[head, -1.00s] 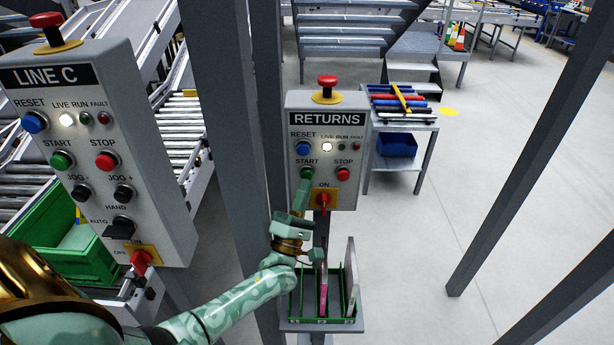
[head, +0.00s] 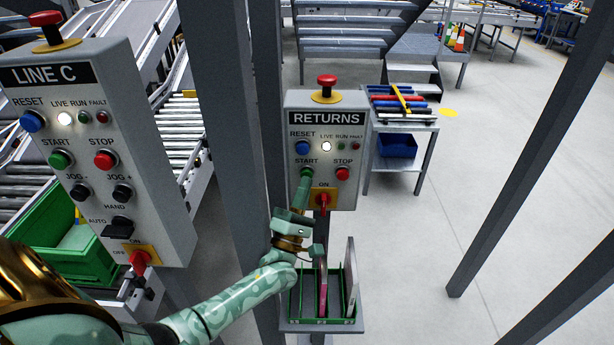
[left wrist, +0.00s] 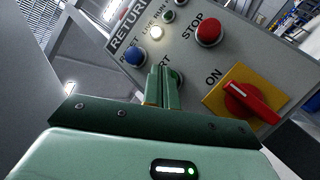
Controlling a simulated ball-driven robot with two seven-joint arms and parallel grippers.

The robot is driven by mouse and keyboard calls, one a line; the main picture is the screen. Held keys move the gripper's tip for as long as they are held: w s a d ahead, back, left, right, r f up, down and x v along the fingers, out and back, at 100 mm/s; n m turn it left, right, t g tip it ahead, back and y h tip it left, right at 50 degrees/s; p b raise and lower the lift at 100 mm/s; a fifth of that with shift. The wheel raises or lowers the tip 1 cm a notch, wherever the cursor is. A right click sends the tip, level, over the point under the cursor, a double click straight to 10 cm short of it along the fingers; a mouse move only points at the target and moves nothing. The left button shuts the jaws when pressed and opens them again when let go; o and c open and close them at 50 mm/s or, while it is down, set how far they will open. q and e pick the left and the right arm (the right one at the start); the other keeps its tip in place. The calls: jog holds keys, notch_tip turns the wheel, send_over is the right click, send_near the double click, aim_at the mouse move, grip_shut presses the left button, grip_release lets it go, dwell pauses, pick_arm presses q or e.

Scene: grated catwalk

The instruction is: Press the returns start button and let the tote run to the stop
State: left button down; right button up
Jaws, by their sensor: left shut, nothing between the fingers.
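The grey RETURNS panel (head: 327,208) stands mid-picture in the head view. Its green START button (head: 306,172) is at left, below the blue RESET. My left gripper (head: 303,183) is shut and empty, its fingertips right at the START button from below. In the left wrist view, the shut fingers (left wrist: 158,82) cover most of the START button (left wrist: 178,78). I cannot tell whether they touch it or whether it is pushed in. The white LIVE lamp (head: 327,146) is lit; the green RUN lamp (head: 341,147) looks dark. A green tote (head: 65,245) shows at lower left. My right gripper is out of view.
The RETURNS panel also has a red STOP button (head: 343,174), a red rotary switch (head: 323,200) and a red mushroom button (head: 327,81) on top. The LINE C panel (head: 100,150) stands close at left. Grey posts flank the panel; a small rack (head: 322,326) sits below it.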

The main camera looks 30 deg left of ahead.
pick_arm(q)
jog(key=shift+w+a+r, duration=0.15)
jog(key=shift+w+a, duration=0.1)
dwell(0.3)
